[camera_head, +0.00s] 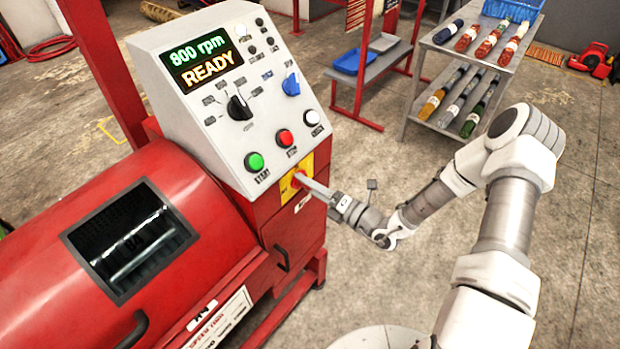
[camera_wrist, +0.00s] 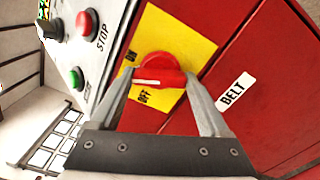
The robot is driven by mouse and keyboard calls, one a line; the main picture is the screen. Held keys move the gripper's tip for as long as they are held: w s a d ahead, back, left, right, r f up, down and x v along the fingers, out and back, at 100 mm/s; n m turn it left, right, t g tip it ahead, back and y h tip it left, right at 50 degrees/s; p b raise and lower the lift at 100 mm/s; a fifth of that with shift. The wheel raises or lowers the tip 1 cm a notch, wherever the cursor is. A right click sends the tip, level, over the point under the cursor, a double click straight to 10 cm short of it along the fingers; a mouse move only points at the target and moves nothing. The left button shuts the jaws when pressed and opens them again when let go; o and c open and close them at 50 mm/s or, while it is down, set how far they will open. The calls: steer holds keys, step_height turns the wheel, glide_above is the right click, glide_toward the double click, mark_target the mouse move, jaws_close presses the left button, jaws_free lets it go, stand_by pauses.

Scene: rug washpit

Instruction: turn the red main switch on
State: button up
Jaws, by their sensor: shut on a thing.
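The red main switch (camera_wrist: 160,68) is a round red knob with a raised bar and a white mark. It sits on a yellow plate (camera_wrist: 195,45) lettered ON and OFF. In the wrist view the white mark points left, between the two words; I cannot tell the exact setting. My gripper (camera_wrist: 159,79) is shut on the switch's bar, one finger at each end. In the head view my gripper (camera_head: 304,181) reaches the yellow plate (camera_head: 288,187) from the right and hides most of the switch.
The red machine's sloped panel (camera_head: 230,90) stands above the switch, with a green START button (camera_head: 254,161), a red STOP button (camera_head: 285,138) and a display (camera_head: 202,61) reading 800 rpm READY.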

steer(key=shift+m+p, duration=1.2)
steer(key=shift+m, duration=1.1)
steer(key=o, duration=1.2)
steer(key=v, duration=1.7)
steer(key=shift+s+d, duration=0.2)
